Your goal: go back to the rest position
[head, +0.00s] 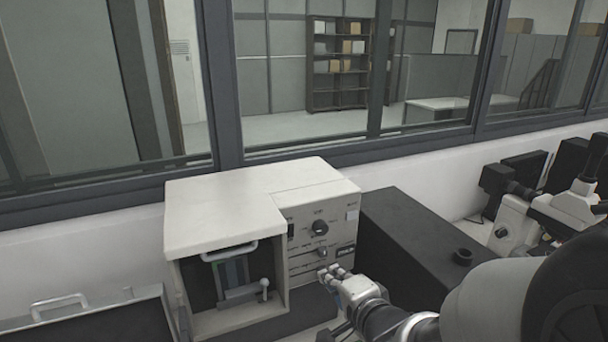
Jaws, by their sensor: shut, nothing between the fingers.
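The mounting press (225,213) is a cream box with a control panel (321,226) of knobs and switches on its right side. Its open front bay shows a dark inside with a light handle (229,251) at the top and a small lever (265,286) with a pale knob. My gripper (327,274) is shut and empty, just in front of the lower part of the panel. I cannot tell whether it touches the panel. My arm reaches in from the lower right and hides part of the bench.
A black box (405,232) stands right of the press, with a small dark ring-shaped piece (462,257) on top. A microscope (568,208) is at the far right. A tray-like case with a metal handle (60,304) lies at the lower left. A window wall runs behind the bench.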

